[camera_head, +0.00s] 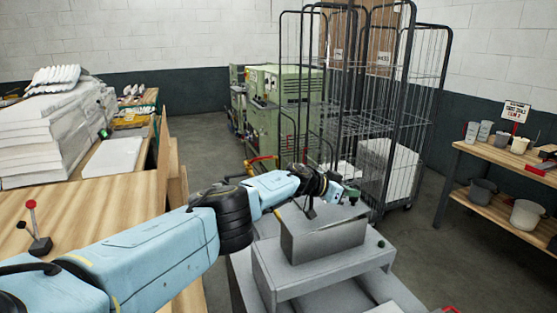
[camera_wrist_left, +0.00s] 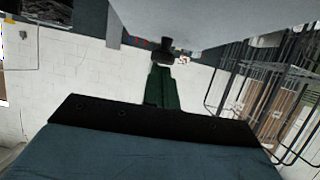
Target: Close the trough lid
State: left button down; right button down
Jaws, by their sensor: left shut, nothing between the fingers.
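The grey trough (camera_head: 325,240) is a box-shaped housing on a wider grey base (camera_head: 300,278), in the lower middle of the head view. A flat grey plate, which looks like its lid (camera_head: 325,216), lies over the top of it, partly hidden by my left wrist. My left gripper (camera_head: 352,195) is at the far upper edge of the trough; whether it touches the lid cannot be told. Its green fingers (camera_wrist_left: 163,85) are shut and empty in the left wrist view, below a large pale grey surface (camera_wrist_left: 215,18). My right gripper is not in view.
A black wire cage trolley (camera_head: 390,110) and a green machine (camera_head: 285,85) stand behind the trough. A wooden workbench (camera_head: 90,205) with stacked white packs (camera_head: 45,135) is at left. A shelf table with pots (camera_head: 527,215) is at right. Floor is clear between.

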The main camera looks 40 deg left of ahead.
pick_arm(q)
jog(key=shift+w+d+f+g, duration=0.15)
jog(key=shift+f+g, duration=0.15)
jog(key=shift+f, duration=0.4)
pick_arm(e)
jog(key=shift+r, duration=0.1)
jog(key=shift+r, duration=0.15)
